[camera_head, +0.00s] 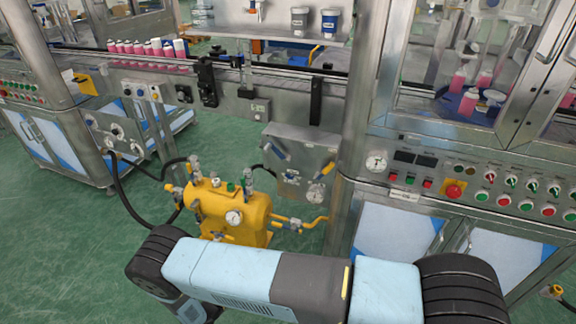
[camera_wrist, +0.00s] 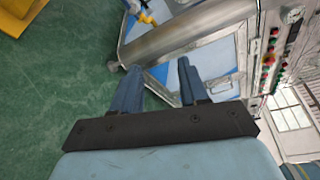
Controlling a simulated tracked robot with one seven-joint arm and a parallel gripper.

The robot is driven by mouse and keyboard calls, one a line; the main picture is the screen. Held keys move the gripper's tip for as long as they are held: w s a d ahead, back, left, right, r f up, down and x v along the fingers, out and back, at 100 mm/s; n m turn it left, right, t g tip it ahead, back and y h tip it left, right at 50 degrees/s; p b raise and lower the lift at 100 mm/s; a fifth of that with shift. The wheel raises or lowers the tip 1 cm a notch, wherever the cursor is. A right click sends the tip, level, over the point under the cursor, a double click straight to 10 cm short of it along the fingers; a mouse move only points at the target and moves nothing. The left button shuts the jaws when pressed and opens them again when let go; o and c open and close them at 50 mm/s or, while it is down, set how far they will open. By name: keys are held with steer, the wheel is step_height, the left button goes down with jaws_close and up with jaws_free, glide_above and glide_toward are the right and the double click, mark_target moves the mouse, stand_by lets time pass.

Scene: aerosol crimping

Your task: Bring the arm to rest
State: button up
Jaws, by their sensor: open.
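My gripper (camera_wrist: 158,82) shows in the wrist view with its two blue-grey fingers apart and nothing between them. Beyond the fingertips are green floor and the lower metal frame and blue-and-white door panel of a machine cabinet. The fingers appear apart from the cabinet, though the exact gap is hard to judge. In the head view my arm lies across the bottom, light blue with dark joints, and the gripper itself is out of sight.
A yellow pump unit (camera_head: 232,212) with hoses stands on the floor just beyond my arm. The machine cabinet (camera_head: 400,235) with its button panel (camera_head: 470,190) is close on the right. A conveyor (camera_head: 150,62) carries pink cans at the back. Green floor (camera_head: 60,240) is clear at left.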

steer(key=w+r+m+g+h, duration=0.2)
steer(key=w+r+m+g, duration=0.4)
steer(key=r, duration=0.8)
steer(key=w+d+r+m+g+y, duration=0.1)
steer(key=w+d+r+m+g, duration=0.3)
steer(key=r, duration=0.7)
steer(key=w+d+r+m+y, duration=0.2)
steer(key=d+r+m, duration=0.5)
steer(key=r, duration=0.4)
steer(key=w+d+r+m+g+y, duration=0.1)
steer(key=w+d+r+m+g, duration=0.3)
steer(key=r, duration=0.8)
steer(key=s+d+r+m+t+y, duration=0.1)
steer(key=s+d+r+m+y, duration=0.2)
steer(key=s+d+r+m, duration=0.4)
steer(key=s+d+r+m+t+y, duration=0.15)
steer(key=d+r+m, duration=0.25)
steer(key=d+r, duration=0.6)
steer(key=s+d+r+m+t+y, duration=0.1)
steer(key=s+d+r+m, duration=0.1)
steer(key=s, duration=0.4)
steer(key=s+d+r+m+t+y, duration=0.1)
steer(key=s+d+r+m, duration=0.1)
steer(key=s+m, duration=0.3)
steer(key=s+d+r+m+t+y, duration=0.1)
steer(key=s+d+r+m+t, duration=0.1)
steer(key=s, duration=0.5)
steer(key=shift+d+r+m+y, duration=0.35)
steer(key=shift+d+r+m, duration=0.3)
steer(key=shift+d, duration=0.45)
